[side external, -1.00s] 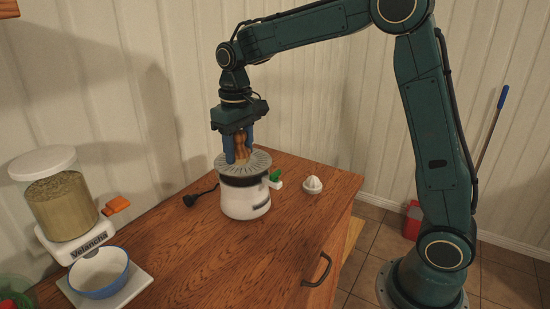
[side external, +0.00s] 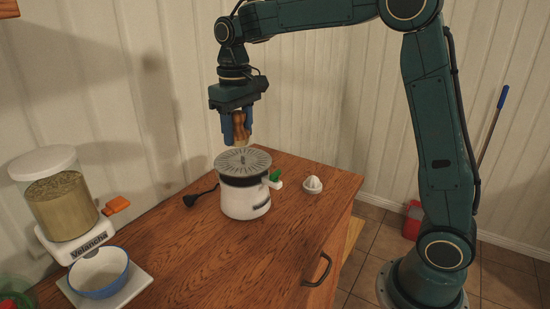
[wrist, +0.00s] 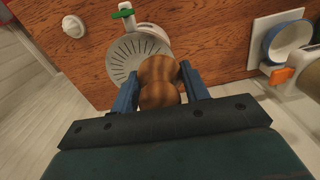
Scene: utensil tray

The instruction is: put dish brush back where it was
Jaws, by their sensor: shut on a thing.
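The dish brush (side external: 240,128) has a brown wooden handle and pale bristles at its lower end. My gripper (side external: 237,125) is shut on the handle with its blue fingers on either side. The brush hangs upright above the white appliance with the grey ribbed top (side external: 243,161), with a small gap between them. In the wrist view the round wooden handle (wrist: 158,80) sits between the fingers (wrist: 160,92) and covers part of the ribbed top (wrist: 130,52). The bristles are hidden there.
A white citrus juicer (side external: 312,185) and a green-and-white item (side external: 276,178) stand right of the appliance. A black plug (side external: 190,199) lies to its left. At the left are a grain dispenser (side external: 62,195) and a blue bowl (side external: 100,272). The front middle of the wooden top is clear.

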